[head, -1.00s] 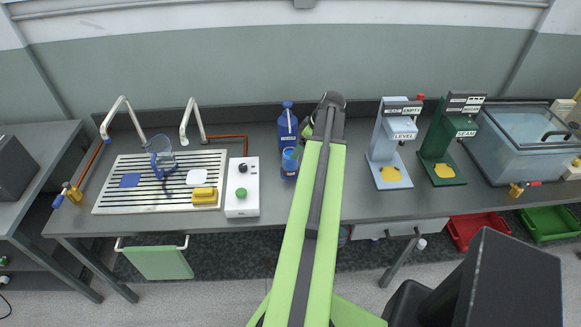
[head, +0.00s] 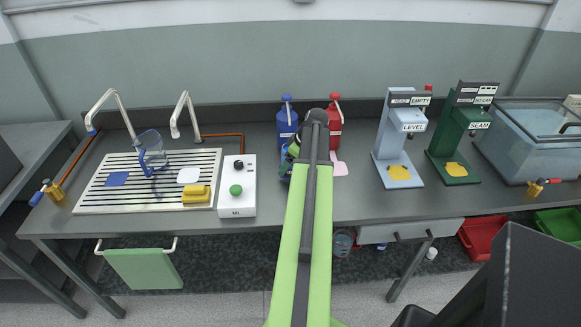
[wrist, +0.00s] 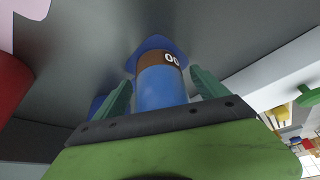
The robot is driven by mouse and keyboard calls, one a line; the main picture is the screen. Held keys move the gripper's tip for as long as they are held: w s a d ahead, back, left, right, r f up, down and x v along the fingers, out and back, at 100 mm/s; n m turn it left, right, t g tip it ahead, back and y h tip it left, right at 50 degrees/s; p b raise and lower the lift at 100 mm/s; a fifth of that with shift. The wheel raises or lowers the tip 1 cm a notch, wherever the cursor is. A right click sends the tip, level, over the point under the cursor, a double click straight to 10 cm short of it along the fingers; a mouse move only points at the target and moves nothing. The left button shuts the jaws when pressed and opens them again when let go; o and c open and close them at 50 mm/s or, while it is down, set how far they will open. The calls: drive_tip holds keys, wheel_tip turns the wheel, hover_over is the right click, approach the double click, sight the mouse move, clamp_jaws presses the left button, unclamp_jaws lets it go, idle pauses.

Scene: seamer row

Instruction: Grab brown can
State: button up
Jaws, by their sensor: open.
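In the wrist view a blue cylinder with a brown band marked in white (wrist: 158,85), the only can-like thing with brown on it, stands between the two green fingers of my gripper (wrist: 162,92). The fingers are open, one on each side of it; I cannot tell whether they touch it. A blue patch (wrist: 157,42) shows around its far end. In the head view my gripper (head: 290,152) is in front of the blue bottle, and my arm and gripper mostly hide the can.
A blue bottle (head: 286,122) and a red bottle (head: 334,125) stand at the back, with a pink mat (head: 340,169) by the red one. A white control box (head: 237,200) is to the left. Level (head: 397,172) and seam (head: 453,167) stations are to the right.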

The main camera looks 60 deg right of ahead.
drive_tip(key=shift+r, duration=0.1)
drive_tip(key=shift+c, duration=0.2)
drive_tip(key=c, duration=1.8)
drive_tip(key=shift+o, duration=0.2)
drive_tip(key=shift+r, duration=0.15)
